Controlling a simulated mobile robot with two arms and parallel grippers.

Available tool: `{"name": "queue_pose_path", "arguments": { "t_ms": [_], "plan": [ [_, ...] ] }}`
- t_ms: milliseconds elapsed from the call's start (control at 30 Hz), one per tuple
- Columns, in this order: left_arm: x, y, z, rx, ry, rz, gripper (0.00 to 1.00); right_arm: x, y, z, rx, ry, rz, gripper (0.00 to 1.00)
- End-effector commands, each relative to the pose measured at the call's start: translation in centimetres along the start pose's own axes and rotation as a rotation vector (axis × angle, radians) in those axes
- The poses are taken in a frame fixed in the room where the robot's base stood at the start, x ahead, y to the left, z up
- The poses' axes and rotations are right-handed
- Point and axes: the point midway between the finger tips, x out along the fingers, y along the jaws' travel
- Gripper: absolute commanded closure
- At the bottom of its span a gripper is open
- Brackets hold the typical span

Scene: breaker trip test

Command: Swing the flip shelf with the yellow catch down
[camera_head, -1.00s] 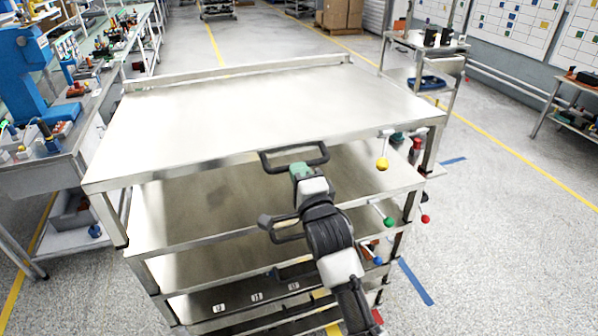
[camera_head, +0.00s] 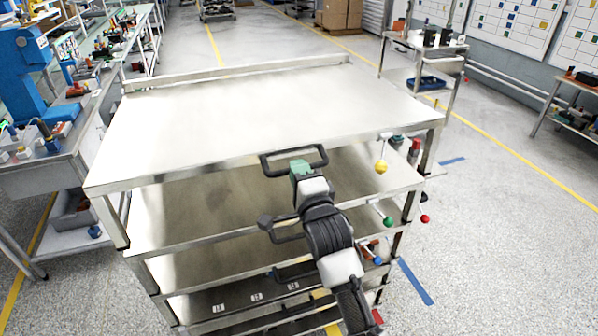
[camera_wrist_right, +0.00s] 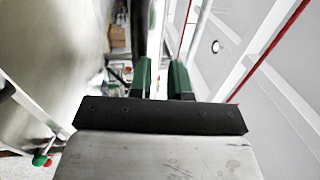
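The flip shelf with the yellow catch is the broad metal top board (camera_head: 200,115) of a tiered stand. It lies level in the head view. The yellow catch (camera_head: 381,167), a ball on a thin rod, hangs below its right front corner. A black loop handle (camera_head: 321,151) sticks out from the middle of the front edge. My right gripper (camera_head: 300,168) is at the front bar of this handle. In the right wrist view its green fingers (camera_wrist_right: 162,78) stand a narrow gap apart with dark shapes around them; I cannot tell whether they grip the bar. My left gripper is not in view.
Lower shelves (camera_head: 190,210) carry a similar handle and green (camera_head: 389,222), red (camera_head: 425,218) and blue (camera_head: 378,261) balls at the right. A workbench (camera_head: 65,160) stands close on the left. A cart (camera_head: 425,45) stands behind right. Floor on the right is free.

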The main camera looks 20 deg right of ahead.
Motion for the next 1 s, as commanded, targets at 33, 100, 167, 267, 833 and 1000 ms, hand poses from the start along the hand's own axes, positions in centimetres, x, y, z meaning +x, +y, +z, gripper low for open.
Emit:
{"name": "queue_pose_path", "arguments": {
  "t_ms": [33, 100, 167, 267, 833, 1000],
  "plan": [
    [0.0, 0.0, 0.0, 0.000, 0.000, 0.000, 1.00, 0.4, 0.3, -0.4, -0.004, 0.007, 0.009, 0.64],
    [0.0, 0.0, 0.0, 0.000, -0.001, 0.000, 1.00, 0.4, 0.3, -0.4, -0.004, 0.007, 0.009, 0.59],
    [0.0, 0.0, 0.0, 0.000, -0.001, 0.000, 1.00, 0.4, 0.3, -0.4, -0.005, 0.007, 0.008, 0.59],
    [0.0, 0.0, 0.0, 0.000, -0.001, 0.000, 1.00, 0.4, 0.2, -0.4, -0.005, 0.007, 0.006, 0.59],
    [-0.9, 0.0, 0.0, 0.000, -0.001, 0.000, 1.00, -2.9, 0.4, -0.2, -0.003, 0.004, 0.009, 0.59],
    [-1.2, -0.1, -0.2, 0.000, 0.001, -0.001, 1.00, -4.1, 0.4, -0.1, -0.001, 0.001, 0.010, 0.59]
  ]
}}
